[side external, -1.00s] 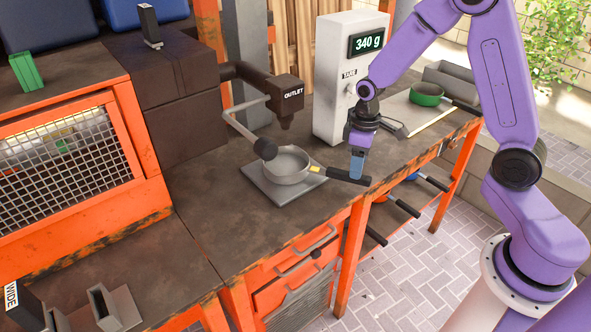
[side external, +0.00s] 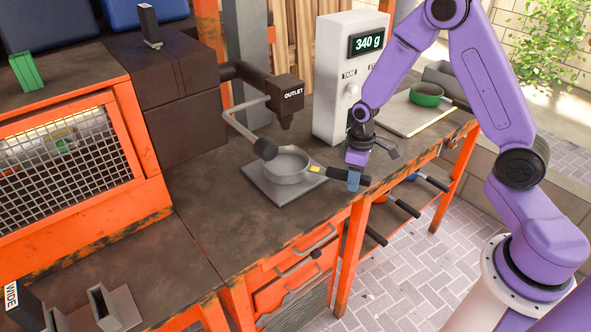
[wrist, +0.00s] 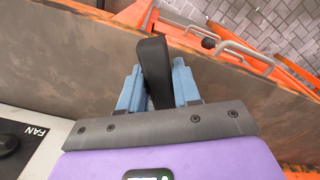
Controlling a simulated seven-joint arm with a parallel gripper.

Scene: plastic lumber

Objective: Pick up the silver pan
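The silver pan (side external: 285,167) is a shallow grey pan with a yellow band and a black handle. It sits upright on a square grey plate (side external: 270,192) under the outlet, and its handle points right toward the bench's front edge. My gripper (side external: 354,181) is at the far end of that handle. In the wrist view the handle (wrist: 155,70) stands between the two blue fingers of my gripper (wrist: 159,88), with one finger on each side. The fingers are close to the handle, but whether they press on it is unclear. The pan's bowl is outside the wrist view.
An outlet nozzle (side external: 287,105) and a lever with a dark knob (side external: 264,149) hang close above the pan. A white scale (side external: 344,80) reading 340 g stands behind my gripper. A green pan (side external: 427,96) sits at right. More handles (side external: 403,206) stick out below the bench.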

